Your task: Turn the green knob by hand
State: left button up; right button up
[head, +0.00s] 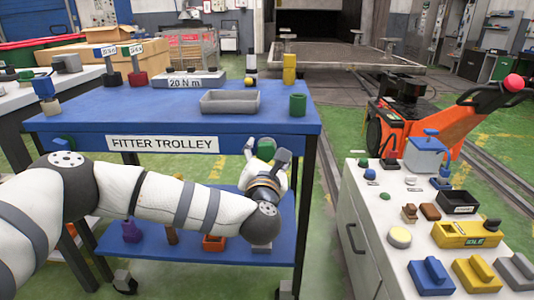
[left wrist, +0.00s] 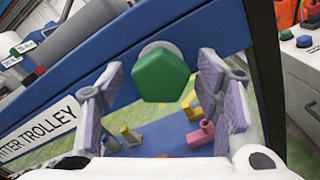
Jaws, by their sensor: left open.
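The green knob (left wrist: 163,76) is a faceted green cap on a pale round base, on the blue front edge of the trolley (left wrist: 112,72). In the head view the green knob (head: 266,147) shows partly behind my left gripper (head: 267,152), right of the FITTER TROLLEY label. In the left wrist view my left gripper (left wrist: 163,82) is open. My right gripper is in neither view.
On the trolley top stand a grey tray (head: 230,102), a green cylinder (head: 298,105) and a yellow block (head: 289,69). A white cabinet (head: 375,238) with small parts stands to the right. Its yellow box (head: 466,234) reads IDLE. An orange pallet truck (head: 448,133) is behind it.

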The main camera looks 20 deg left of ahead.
pick_arm(q)
jog(key=shift+w+a, duration=0.1)
jog(key=shift+w, duration=0.35)
jog(key=c, duration=1.1)
jog(key=shift+r+m, duration=0.1)
jog(key=shift+m, duration=0.2)
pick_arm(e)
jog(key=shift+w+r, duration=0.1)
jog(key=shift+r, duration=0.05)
